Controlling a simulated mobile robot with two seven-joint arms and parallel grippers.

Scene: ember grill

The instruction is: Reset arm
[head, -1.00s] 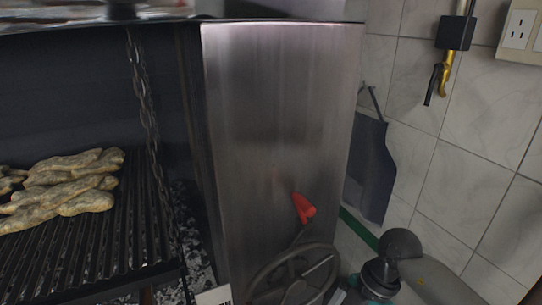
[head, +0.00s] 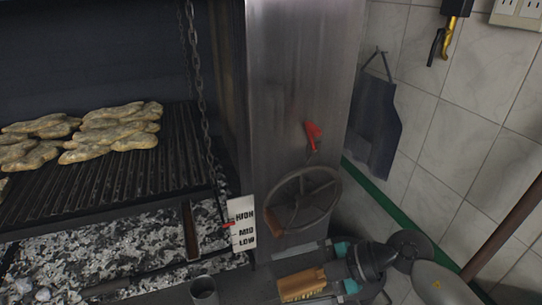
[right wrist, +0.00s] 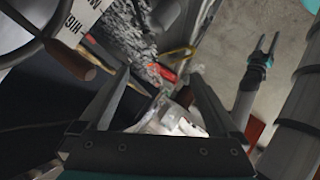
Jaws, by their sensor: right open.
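My right arm comes in at the lower right of the head view, bent, with its gripper low in front of the hand wheel (head: 303,200). In the right wrist view my right gripper (right wrist: 160,74) has its two fingers spread wide with nothing between them. The wheel's brown knob (right wrist: 70,60) is at the upper left there, apart from the fingers. My left gripper (right wrist: 266,42) shows small at the upper right of that view, its two fingers apart and empty. It is not seen in the head view.
The grill grate (head: 110,185) holds several pale food pieces (head: 110,130) above ash. A HIGH/MID/LOW sign (head: 242,224), a wooden brush (head: 302,283) and a metal cup (head: 204,290) are near the wheel. A red lever (head: 313,136) sits on the steel panel. A cloth (head: 376,128) hangs on the tiled wall.

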